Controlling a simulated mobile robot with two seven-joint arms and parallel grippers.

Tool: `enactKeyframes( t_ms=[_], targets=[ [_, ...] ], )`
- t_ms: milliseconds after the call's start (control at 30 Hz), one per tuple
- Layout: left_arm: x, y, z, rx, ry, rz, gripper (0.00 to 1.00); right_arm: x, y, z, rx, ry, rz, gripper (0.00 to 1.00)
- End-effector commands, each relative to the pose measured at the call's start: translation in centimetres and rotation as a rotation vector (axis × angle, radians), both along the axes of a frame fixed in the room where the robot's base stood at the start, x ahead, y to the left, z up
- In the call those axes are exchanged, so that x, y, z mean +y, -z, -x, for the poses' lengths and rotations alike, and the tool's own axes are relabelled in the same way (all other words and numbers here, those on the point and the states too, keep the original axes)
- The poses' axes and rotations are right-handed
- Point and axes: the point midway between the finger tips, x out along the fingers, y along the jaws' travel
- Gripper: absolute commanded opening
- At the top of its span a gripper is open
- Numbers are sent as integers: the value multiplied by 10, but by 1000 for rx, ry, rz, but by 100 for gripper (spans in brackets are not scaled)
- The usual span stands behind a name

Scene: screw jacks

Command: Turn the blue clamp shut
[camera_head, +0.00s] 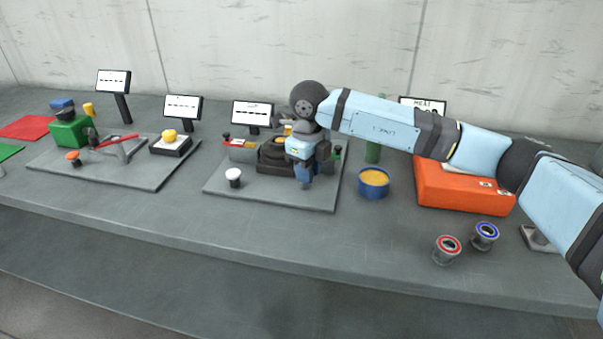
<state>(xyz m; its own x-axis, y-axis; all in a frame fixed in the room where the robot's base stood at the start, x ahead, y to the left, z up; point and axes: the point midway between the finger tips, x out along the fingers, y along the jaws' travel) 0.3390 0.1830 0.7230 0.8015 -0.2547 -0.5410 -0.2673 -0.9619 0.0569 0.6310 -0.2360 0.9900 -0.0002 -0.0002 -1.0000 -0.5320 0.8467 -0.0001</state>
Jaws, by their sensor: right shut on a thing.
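My right arm comes in from the right. A black fixture (275,157) stands on the plate just left of the gripper. My left gripper is not in view.
A white-topped knob (234,176) stands at the plate's front left. A blue tin (373,184) and an orange box (462,188) stand to the right. A red-ringed cup (447,249) and a blue-ringed cup (485,236) stand near the front edge. Another plate (60,171) lies left.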

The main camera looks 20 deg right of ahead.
Motion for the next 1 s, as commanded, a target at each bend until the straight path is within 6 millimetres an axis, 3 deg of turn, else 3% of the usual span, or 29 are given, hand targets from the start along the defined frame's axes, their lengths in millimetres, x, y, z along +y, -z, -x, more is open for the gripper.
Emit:
enactKeyframes(
  t_ms=[500,1000],
  targets=[
    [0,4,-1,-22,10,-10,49,-20,0,0,-2,-354,0,1],
    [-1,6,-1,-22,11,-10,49,-24,-1,0,-2,-431,0,1]
  ],
)
